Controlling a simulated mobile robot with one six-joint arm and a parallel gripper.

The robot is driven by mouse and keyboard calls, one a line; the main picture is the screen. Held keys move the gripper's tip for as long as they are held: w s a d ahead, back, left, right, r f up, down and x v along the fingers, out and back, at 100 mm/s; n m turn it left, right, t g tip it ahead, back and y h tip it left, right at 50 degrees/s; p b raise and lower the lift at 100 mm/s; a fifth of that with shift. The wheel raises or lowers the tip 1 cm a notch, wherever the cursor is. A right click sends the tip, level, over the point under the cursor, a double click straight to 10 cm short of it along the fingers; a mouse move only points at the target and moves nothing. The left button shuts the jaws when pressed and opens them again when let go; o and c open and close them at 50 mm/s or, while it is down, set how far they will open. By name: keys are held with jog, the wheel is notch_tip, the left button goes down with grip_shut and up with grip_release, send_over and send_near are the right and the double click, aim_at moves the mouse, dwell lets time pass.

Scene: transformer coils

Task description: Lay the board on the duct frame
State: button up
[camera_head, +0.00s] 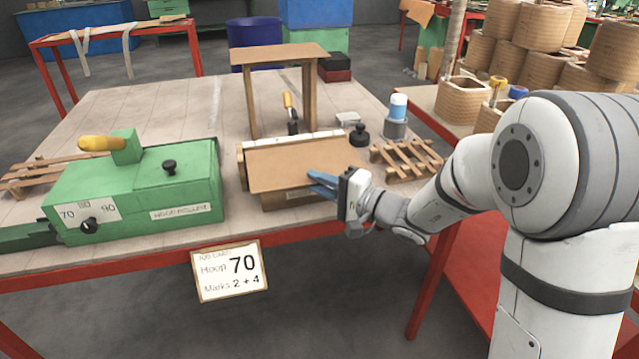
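A flat brown board (290,165) lies near the front edge of the table, right of the green machine. It covers most of a low wooden box-like piece (290,199), which may be the duct frame. That piece shows below the board's front edge and as a pale strip along the back. My gripper (312,183) is at the board's front right edge, its blue fingers pointing left. The fingers overlap the board in this view. Whether they are closed on the edge or only beside it cannot be told.
The green machine (140,190) stands on the left. A wooden stand (280,55) rises behind the board. A black knob-topped weight (359,135), a blue-and-white container (397,108) and a slatted wooden rack (407,160) sit to the right. A card reading 70 (229,271) hangs in front.

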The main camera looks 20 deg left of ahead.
jog(key=shift+o, duration=1)
jog(key=shift+d, duration=0.1)
jog(key=v, duration=0.7)
jog(key=shift+d, duration=0.3)
jog(key=shift+s, duration=0.1)
